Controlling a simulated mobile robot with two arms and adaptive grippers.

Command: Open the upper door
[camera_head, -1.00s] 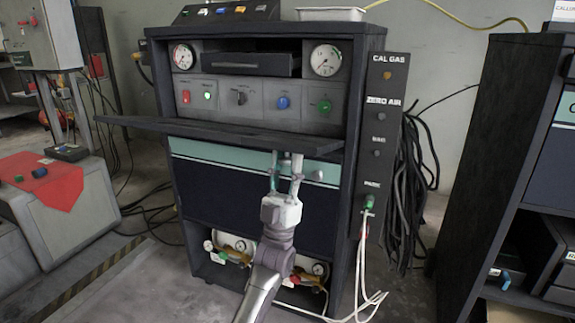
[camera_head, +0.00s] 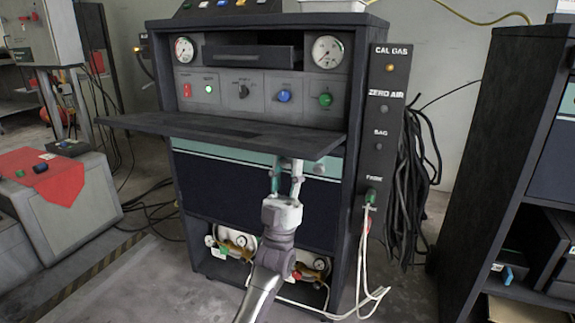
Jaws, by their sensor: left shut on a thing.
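The upper door (camera_head: 230,133) is a dark flap on the front of the black cabinet. It is swung down and stands out roughly level below the control panel (camera_head: 250,92). My left gripper (camera_head: 285,168) comes up from below, with its fingers at the door's underside near the right part of its outer edge. It is shut on the upper door. The exact grip at the fingertips is hidden by the flap. My right gripper is not in view.
A lower dark-blue front with a teal band (camera_head: 195,150) lies behind my gripper. Gauges and valves (camera_head: 233,245) sit in the bottom bay. A side post (camera_head: 387,130) carries buttons, with white cables hanging down. Another black cabinet (camera_head: 500,130) stands at right.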

